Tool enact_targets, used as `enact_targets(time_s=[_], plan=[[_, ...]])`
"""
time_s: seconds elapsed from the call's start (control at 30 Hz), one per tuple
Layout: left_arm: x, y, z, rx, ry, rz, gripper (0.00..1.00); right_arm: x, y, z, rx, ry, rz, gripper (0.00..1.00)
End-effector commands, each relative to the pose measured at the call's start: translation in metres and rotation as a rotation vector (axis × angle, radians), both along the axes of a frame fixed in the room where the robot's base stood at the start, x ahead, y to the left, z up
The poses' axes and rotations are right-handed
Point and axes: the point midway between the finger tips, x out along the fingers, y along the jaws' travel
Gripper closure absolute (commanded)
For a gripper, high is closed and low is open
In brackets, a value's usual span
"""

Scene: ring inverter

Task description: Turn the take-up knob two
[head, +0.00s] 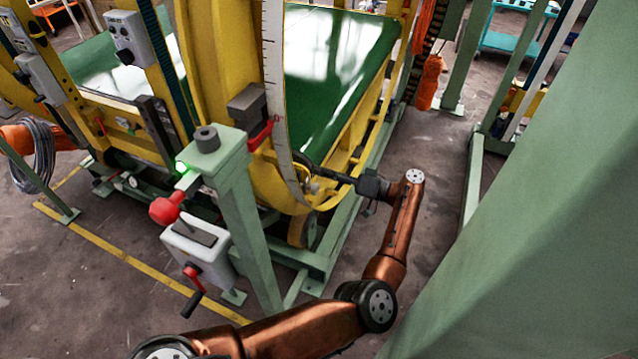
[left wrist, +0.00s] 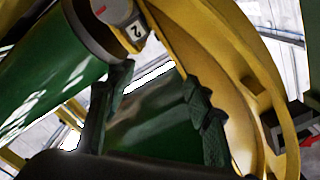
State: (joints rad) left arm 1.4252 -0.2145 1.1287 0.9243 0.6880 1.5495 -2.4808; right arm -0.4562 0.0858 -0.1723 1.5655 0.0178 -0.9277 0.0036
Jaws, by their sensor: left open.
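The take-up knob two is a grey round knob (left wrist: 98,12) with a red mark, at the top left of the left wrist view. A white "2" label (left wrist: 136,30) sits on the mount beside it. My left gripper (left wrist: 159,72) is open, with its two dark fingers apart and nothing between them. The knob lies beyond the left finger, apart from it in that view. In the head view my left gripper (head: 312,168) reaches leftward to the lower right side of the yellow ring. I cannot clearly make out the knob there. My right gripper is out of view.
The yellow ring frame (head: 348,158) holds a green belt (head: 325,50). A green post (head: 240,215) with a red-handled control box (head: 195,245) stands in front. A large green column (head: 545,200) fills the right. Open floor (head: 435,150) lies between ring and column.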

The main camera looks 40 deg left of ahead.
Motion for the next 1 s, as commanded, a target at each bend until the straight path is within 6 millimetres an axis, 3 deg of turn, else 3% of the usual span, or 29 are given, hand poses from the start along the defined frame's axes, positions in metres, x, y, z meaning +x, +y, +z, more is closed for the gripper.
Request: enact_targets(time_s=[0.47,1.0], plan=[[0.008,-0.014,-0.023,0.227,-0.956,0.004,0.52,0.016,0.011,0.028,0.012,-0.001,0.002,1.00],[0.014,-0.036,-0.060,0.547,-2.283,0.008,0.52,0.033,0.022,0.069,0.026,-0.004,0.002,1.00]])
